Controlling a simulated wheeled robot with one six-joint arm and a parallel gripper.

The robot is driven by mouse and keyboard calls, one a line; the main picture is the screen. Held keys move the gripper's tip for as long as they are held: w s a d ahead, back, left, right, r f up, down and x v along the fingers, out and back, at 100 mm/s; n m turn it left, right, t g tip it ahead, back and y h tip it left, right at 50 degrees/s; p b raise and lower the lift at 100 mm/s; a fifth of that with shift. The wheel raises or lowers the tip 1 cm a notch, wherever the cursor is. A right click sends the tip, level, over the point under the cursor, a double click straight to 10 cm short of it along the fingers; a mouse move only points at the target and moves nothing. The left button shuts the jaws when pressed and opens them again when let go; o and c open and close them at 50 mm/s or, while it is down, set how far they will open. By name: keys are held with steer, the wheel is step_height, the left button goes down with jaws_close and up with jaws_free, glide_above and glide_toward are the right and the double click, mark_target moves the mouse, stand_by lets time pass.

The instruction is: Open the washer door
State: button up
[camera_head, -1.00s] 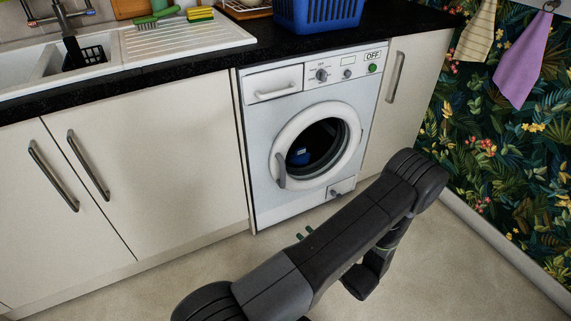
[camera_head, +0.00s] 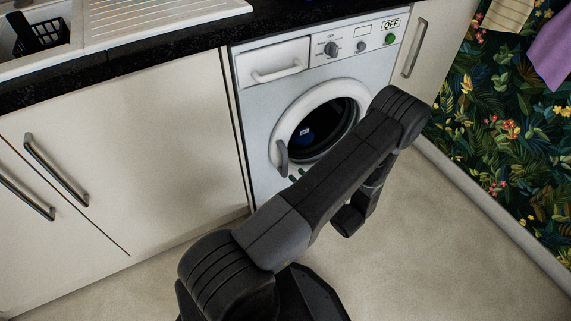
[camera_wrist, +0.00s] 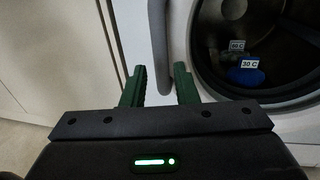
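The white washer (camera_head: 262,105) stands under the dark worktop, with its round door (camera_head: 283,120) shut. The grey door handle (camera_head: 282,158) is on the door's left side. In the wrist view the handle (camera_wrist: 158,45) runs upright, and its lower end shows between my two green fingertips. My gripper (camera_wrist: 160,84) is open, with one finger to each side of the handle's line; I cannot tell whether either touches it. In the head view my gripper (camera_head: 296,175) is just below and right of the handle, mostly hidden by my arm.
A cream cupboard (camera_head: 120,150) with bar handles is on the left, and a narrow one (camera_head: 428,45) on the right. The floor (camera_head: 430,240) at the right is clear.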

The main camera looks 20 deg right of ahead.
mark_target(287, 166)
steer(key=x, duration=0.7)
steer(key=shift+w+b, duration=0.3)
steer(key=shift+b, duration=0.1)
jaws_close()
